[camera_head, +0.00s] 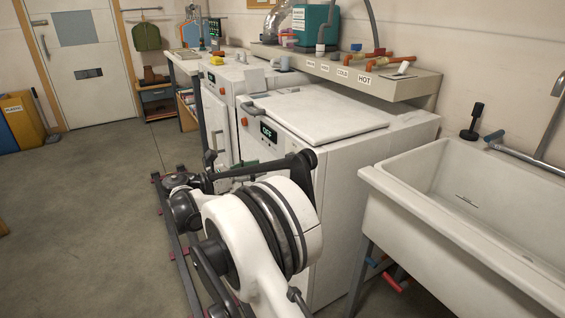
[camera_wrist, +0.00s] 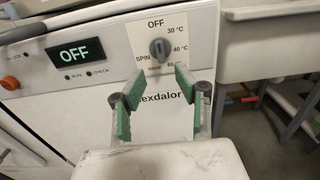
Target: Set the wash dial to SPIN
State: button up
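The wash dial (camera_wrist: 159,49) is a grey round knob on a white plate on the washer's front panel. The plate reads OFF at the top, 30 °C and 40 °C on the right, and SPIN on the left. The knob appears upright, toward OFF. My gripper (camera_wrist: 158,88) is open, its green-padded fingers apart just below and in front of the dial, holding nothing. The washer's display (camera_wrist: 74,53) reads OFF, and it also shows in the head view (camera_head: 268,132). In the head view my arm hides the dial.
An orange button (camera_wrist: 10,83) sits left of the display. The white washer (camera_head: 330,130) has a closed lid with a dark handle (camera_head: 254,108). A deep sink (camera_head: 470,190) stands close on the right. A shelf with pipes (camera_head: 350,75) runs behind. Open floor lies left.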

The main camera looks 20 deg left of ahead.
aim_at(286, 159)
jog(key=b+x, duration=0.2)
jog(key=x, duration=0.7)
jog(key=shift+w+d, duration=0.25)
jog(key=shift+w, duration=0.05)
jog(key=shift+c, duration=0.5)
grip_shut()
